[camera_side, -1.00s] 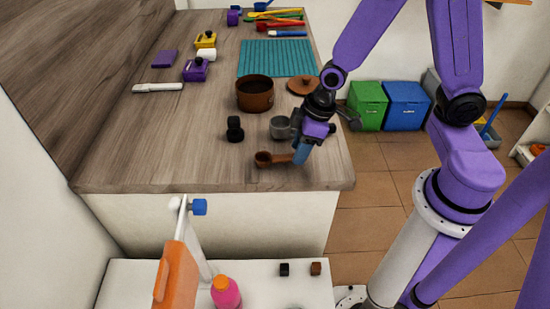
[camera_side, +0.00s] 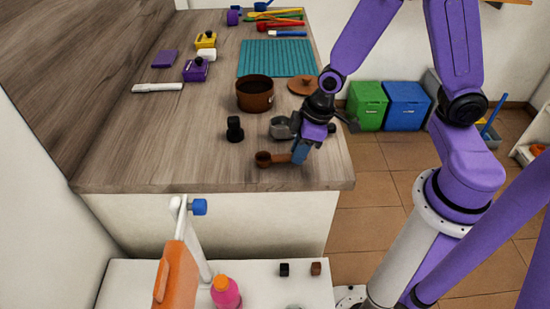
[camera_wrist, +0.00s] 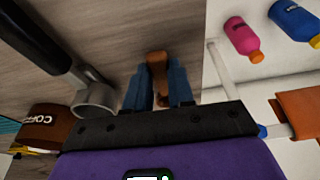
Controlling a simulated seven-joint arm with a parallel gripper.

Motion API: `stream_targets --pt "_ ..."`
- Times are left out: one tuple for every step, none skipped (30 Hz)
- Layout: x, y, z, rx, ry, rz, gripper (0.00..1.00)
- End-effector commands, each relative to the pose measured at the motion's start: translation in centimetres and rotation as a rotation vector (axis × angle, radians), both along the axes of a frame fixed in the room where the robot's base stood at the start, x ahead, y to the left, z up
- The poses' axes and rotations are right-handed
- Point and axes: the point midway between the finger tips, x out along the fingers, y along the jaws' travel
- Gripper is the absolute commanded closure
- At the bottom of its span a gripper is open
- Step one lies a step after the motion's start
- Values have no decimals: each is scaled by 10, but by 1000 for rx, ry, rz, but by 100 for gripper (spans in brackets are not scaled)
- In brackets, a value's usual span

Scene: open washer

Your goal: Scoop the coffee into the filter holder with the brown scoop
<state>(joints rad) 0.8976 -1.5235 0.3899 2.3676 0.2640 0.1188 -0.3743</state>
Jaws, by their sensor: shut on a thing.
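The brown scoop (camera_side: 264,158) is low over the front of the wooden counter, its bowl to the left of my gripper. My gripper (camera_side: 299,153) has its blue fingers shut on the scoop's handle. In the wrist view the scoop (camera_wrist: 157,66) shows between the fingers (camera_wrist: 158,90). I cannot tell whether the bowl touches the counter or holds anything. The grey metal filter holder (camera_side: 280,129) is just behind my gripper, partly hidden by it; its black handle shows in the wrist view (camera_wrist: 38,38). The brown coffee container (camera_side: 254,98) stands open farther back, with dark contents.
A round brown lid (camera_side: 304,85) lies right of the coffee container. A teal mat (camera_side: 276,58) and several utensils lie at the back. The counter's front left is clear; its front edge is close to the scoop.

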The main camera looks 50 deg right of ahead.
Motion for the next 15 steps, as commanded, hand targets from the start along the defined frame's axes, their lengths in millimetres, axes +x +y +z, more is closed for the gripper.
stream_targets --pt "0 0 0 0 0 0 97" --pt "0 0 0 0 0 0 97" --pt "0 0 0 0 0 0 97" --pt "0 0 0 0 0 0 97" --pt "0 0 0 0 0 0 97" --pt "0 0 1 0 0 0 97" --pt "0 0 1 1 -1 0 97" --pt "0 0 1 1 -1 0 97" --pt "0 0 2 1 -1 0 97" --pt "0 0 3 0 0 0 97" --pt "0 0 4 0 0 1 97" --pt "0 0 5 1 0 1 97" --pt "0 0 6 1 0 1 97" --pt "0 0 8 1 0 1 97" --pt "0 0 9 1 0 0 97"
